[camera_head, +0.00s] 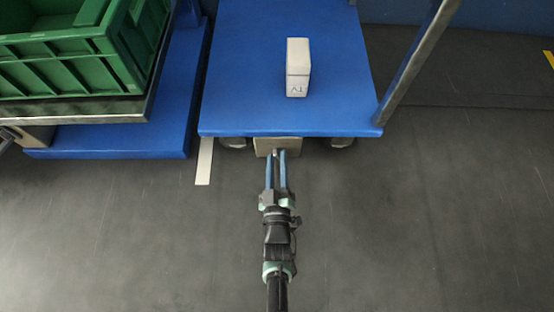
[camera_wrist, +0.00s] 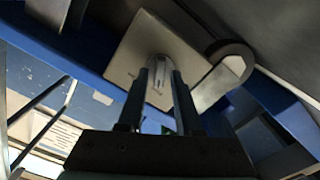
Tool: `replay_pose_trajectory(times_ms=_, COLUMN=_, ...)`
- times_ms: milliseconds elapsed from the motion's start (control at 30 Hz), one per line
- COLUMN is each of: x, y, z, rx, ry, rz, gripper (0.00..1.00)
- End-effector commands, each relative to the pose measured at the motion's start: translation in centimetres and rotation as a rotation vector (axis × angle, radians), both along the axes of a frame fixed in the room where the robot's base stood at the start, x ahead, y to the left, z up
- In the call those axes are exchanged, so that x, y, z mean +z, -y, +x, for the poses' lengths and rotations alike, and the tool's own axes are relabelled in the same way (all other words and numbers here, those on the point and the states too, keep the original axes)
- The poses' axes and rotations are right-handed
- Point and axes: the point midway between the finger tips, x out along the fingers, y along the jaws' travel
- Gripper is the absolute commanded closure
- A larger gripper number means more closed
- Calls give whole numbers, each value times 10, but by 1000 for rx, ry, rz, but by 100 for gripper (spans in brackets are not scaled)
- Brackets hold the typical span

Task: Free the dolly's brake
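The dolly (camera_head: 240,70) is a blue platform with a slanted metal post at its right. Under its front edge sits a beige plate (camera_head: 263,147), which shows larger in the wrist view (camera_wrist: 135,48). A small grey rounded lever (camera_wrist: 156,72), seemingly the brake, stands at this plate. My gripper (camera_head: 276,155) reaches the plate, its two fingers (camera_wrist: 161,82) on either side of the lever with a narrow gap between them. Whether they press on the lever cannot be told. The fingers hide part of the lever, so its setting is unclear.
A white box (camera_head: 298,68) stands on the dolly. Dolly wheels (camera_head: 341,142) show beside the plate, one close by in the wrist view (camera_wrist: 228,52). A green crate (camera_head: 70,65) rests on a metal-edged blue stand at the left. The grey floor (camera_head: 430,200) at the right is clear.

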Motion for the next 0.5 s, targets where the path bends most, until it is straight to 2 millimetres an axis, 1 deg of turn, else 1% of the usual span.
replay_pose_trajectory(times_ms=67, x=1, y=0, z=1, rx=0, ry=1, rz=1, gripper=54)
replay_pose_trajectory(times_ms=333, x=2, y=0, z=1, rx=0, ry=2, rz=1, gripper=54)
replay_pose_trajectory(times_ms=433, x=2, y=0, z=-6, rx=0, ry=0, rz=1, gripper=54)
replay_pose_trajectory(times_ms=500, x=3, y=0, z=-15, rx=0, ry=-1, rz=1, gripper=54)
